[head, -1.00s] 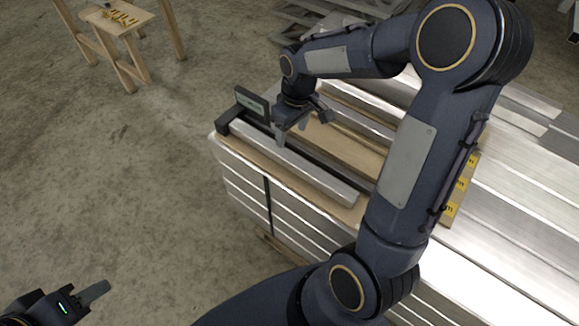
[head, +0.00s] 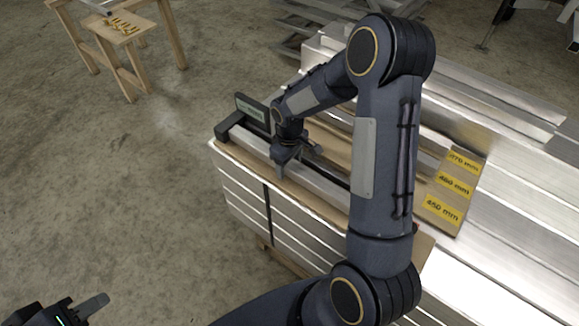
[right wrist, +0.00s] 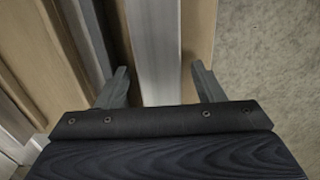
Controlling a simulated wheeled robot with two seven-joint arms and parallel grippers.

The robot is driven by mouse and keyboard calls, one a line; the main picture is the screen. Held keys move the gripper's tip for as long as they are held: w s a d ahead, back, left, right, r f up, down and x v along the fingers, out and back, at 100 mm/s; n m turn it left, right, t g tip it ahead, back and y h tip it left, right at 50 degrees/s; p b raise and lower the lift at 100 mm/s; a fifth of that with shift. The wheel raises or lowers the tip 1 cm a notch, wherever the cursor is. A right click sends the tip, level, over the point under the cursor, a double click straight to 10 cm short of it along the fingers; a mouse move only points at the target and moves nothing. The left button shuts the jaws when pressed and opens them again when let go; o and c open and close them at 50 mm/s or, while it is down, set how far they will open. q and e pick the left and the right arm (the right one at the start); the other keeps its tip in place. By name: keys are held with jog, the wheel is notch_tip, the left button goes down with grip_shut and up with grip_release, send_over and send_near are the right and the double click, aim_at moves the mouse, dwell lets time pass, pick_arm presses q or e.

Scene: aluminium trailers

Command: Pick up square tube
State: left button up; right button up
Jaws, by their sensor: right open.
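The square tube (head: 242,138) is a long silver bar lying on the wooden board on top of the stack, along its left edge. My right gripper (head: 292,163) is over the tube's middle part, and my arm hides some of its near end. In the right wrist view the tube (right wrist: 155,45) runs between the two open fingers of my right gripper (right wrist: 160,82), with a gap on each side. My left gripper (head: 92,306) is low at the left, far from the tube; only one finger shows clearly.
A small dark display (head: 252,107) stands at the tube's far end. A board with yellow length labels (head: 453,187) lies to the right on long aluminium profiles (head: 525,195). A wooden trestle (head: 125,45) stands far left. The concrete floor between is clear.

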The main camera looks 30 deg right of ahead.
jog(key=shift+c, duration=0.4)
jog(key=shift+r, duration=0.1)
grip_shut()
